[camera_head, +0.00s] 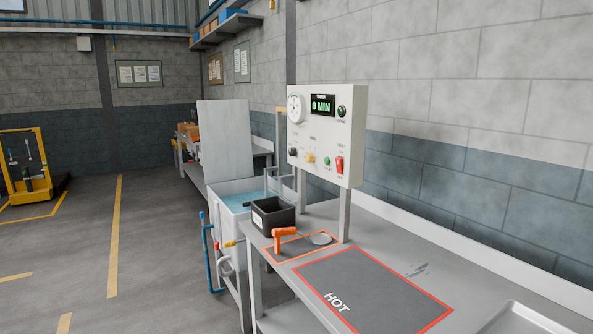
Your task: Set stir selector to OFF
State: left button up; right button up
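A white control panel (323,137) stands on two posts above the grey bench. It has a round white dial (296,108), a display (322,105) reading 0 MIN and a dark round control (341,111) along the top. Below are a black knob (293,152), a yellowish control (310,158), a green button (326,161) and a red switch (340,165). The small labels are unreadable, so I cannot tell which control is the stir selector or its setting. Neither of my grippers is in view.
The bench (377,236) holds a red-bordered HOT mat (372,290), an orange-handled tool (285,238), a black bin (272,216) and a metal tray (519,320). A water-filled sink (232,200) adjoins its far end. The floor (150,260) at left is mostly clear.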

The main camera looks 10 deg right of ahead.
aim_at(293, 151)
jog(key=i+z, duration=0.2)
jog(key=i+j, duration=0.4)
jog(key=i+j+z, duration=0.1)
jog(key=i+j, duration=0.3)
jog(key=j, duration=0.2)
jog(key=i+j, duration=0.35)
jog(key=j, duration=0.2)
